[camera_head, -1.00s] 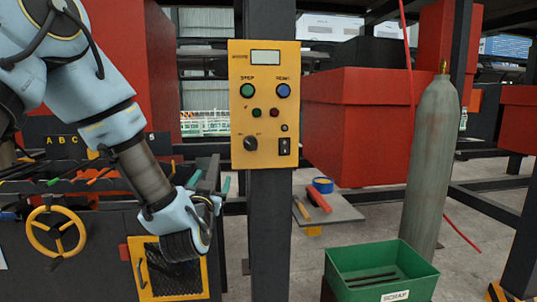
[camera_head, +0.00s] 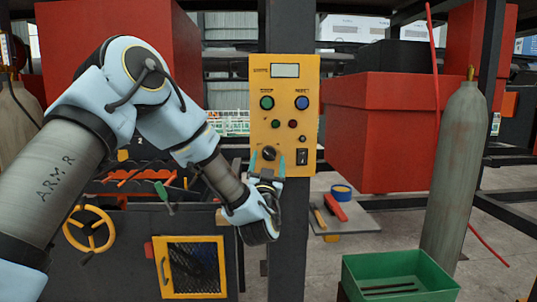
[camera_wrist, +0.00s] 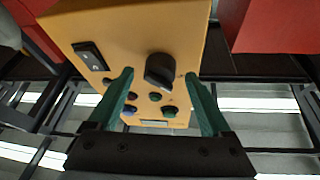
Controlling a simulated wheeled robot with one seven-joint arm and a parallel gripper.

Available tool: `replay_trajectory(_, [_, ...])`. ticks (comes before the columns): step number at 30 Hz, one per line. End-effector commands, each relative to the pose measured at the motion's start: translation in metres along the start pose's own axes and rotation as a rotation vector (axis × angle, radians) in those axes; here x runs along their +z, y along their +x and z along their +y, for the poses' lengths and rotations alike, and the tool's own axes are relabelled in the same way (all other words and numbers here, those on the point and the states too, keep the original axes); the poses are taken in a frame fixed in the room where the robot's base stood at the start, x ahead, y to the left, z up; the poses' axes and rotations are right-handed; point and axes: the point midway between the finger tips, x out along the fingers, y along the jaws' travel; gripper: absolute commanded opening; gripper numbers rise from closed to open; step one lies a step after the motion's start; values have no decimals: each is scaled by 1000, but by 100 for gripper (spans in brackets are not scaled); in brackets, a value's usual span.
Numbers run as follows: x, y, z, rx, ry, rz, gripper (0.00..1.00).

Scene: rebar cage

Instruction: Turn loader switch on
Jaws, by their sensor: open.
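A yellow control panel (camera_head: 284,115) is fixed to a dark upright post. A black rotary knob (camera_head: 269,153) sits at its lower left, and a black rocker switch (camera_head: 302,157) at its lower right. No readable label shows which is the loader switch. My gripper (camera_head: 267,163) is open in front of the panel's lower left. In the wrist view the panel looks upside down, the knob (camera_wrist: 160,70) appears between my two green fingertips (camera_wrist: 158,76), and the rocker (camera_wrist: 90,55) is left of them. I cannot tell whether the fingers touch the knob.
Green and blue buttons (camera_head: 284,102), smaller buttons and a display are higher on the panel. A red box (camera_head: 375,130), a gas cylinder (camera_head: 455,175) and a green bin (camera_head: 400,275) stand to the right. A tool bench with a yellow wheel (camera_head: 89,229) is at left.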

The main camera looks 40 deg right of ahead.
Motion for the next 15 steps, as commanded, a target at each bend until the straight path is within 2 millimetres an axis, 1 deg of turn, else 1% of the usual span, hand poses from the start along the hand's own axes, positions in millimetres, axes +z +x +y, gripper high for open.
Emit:
replay_trajectory(1, [-1, 5, -1, -1, 0, 0, 83])
replay_trajectory(4, [-1, 10, 0, 0, 0, 1, 83])
replay_trajectory(12, [0, 10, 0, 1, 0, 0, 83])
replay_trajectory(13, [0, 10, 0, 1, 0, 0, 82])
replay_trajectory(15, [0, 10, 0, 1, 0, 0, 74])
